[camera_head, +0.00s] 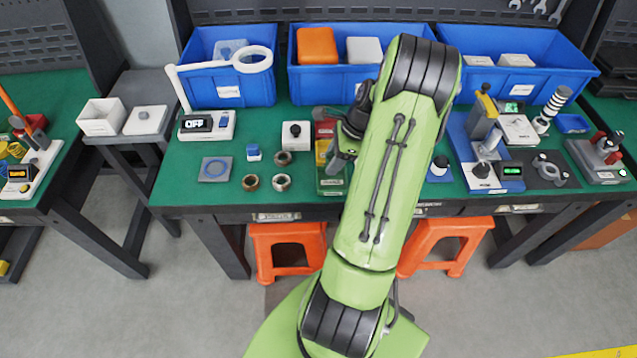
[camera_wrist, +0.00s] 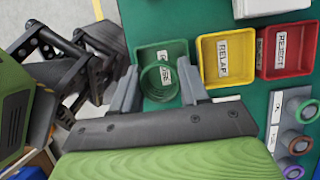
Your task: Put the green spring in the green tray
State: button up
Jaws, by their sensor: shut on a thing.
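In the wrist view, the green spring (camera_wrist: 158,84) shows as a round green coil between my gripper's (camera_wrist: 159,70) two fingers, which are shut on it. Behind it in that view is the green tray (camera_wrist: 147,54), with a white label partly hidden by the spring. The spring overlaps the tray's inside; I cannot tell whether it touches the tray floor. In the head view, the green tray (camera_head: 330,187) is at the front of a row of trays, with my gripper (camera_head: 336,165) over it. The spring cannot be made out there.
A yellow tray (camera_wrist: 207,73) and a red tray (camera_wrist: 267,66) stand beside the green one. Several metal rings (camera_head: 282,182) lie left of the trays in the head view. Blue bins (camera_head: 315,85) line the back of the green table. Orange stools (camera_head: 285,230) stand below.

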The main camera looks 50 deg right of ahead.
aim_at(327, 183)
notch_tip(327, 183, down, 7)
jog(key=shift+r+b, duration=0.15)
jog(key=shift+b, duration=0.55)
jog(key=shift+r, duration=0.1)
jog(key=o, duration=0.8)
